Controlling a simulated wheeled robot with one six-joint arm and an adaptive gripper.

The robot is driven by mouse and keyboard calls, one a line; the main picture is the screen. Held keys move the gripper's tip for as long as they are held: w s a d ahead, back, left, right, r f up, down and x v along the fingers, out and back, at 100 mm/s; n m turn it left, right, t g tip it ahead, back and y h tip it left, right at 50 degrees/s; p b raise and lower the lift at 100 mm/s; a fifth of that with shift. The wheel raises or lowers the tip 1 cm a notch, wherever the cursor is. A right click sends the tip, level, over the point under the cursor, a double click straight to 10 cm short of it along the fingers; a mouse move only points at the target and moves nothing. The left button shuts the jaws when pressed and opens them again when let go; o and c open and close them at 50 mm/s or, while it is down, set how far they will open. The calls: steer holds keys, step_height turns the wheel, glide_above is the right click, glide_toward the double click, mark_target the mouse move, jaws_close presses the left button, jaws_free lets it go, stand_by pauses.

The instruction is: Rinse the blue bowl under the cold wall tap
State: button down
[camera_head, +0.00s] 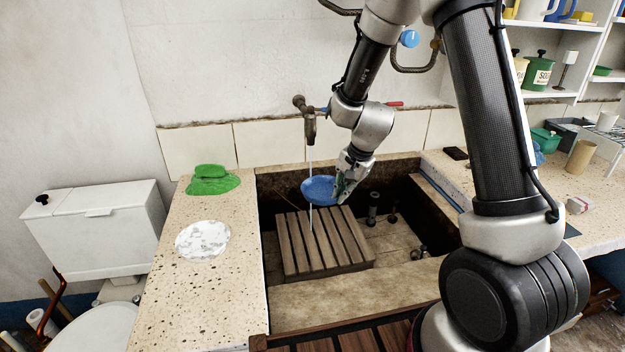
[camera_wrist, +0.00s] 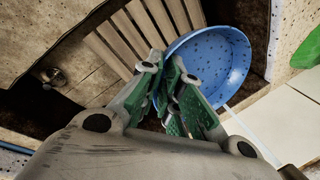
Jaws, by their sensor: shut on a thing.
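My gripper (camera_head: 343,187) is shut on the rim of the blue bowl (camera_head: 317,190), holding it above the slatted wooden rack in the trough. In the wrist view, the green-padded fingers (camera_wrist: 178,95) grip the bowl's edge, and dark specks dot its blue inside (camera_wrist: 212,68). The brass wall tap (camera_head: 309,126) is above the bowl, and a thin pale water stream (camera_head: 309,160) falls from it. The stream shows above and below the bowl in the head view. In the wrist view it meets the near rim; I cannot tell how much goes inside.
The slatted rack (camera_head: 296,247) stands in the stone trough (camera_head: 340,290). Small dark fittings (camera_head: 373,208) stand right of it. A green cloth-like item (camera_head: 212,180) and a whitish round patch (camera_head: 202,240) are on the left counter. Shelves and clutter are at right.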

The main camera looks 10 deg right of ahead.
steer(key=s+r, duration=0.4)
steer(key=s, duration=0.1)
steer(key=shift+d, duration=0.2)
stand_by(0.6)
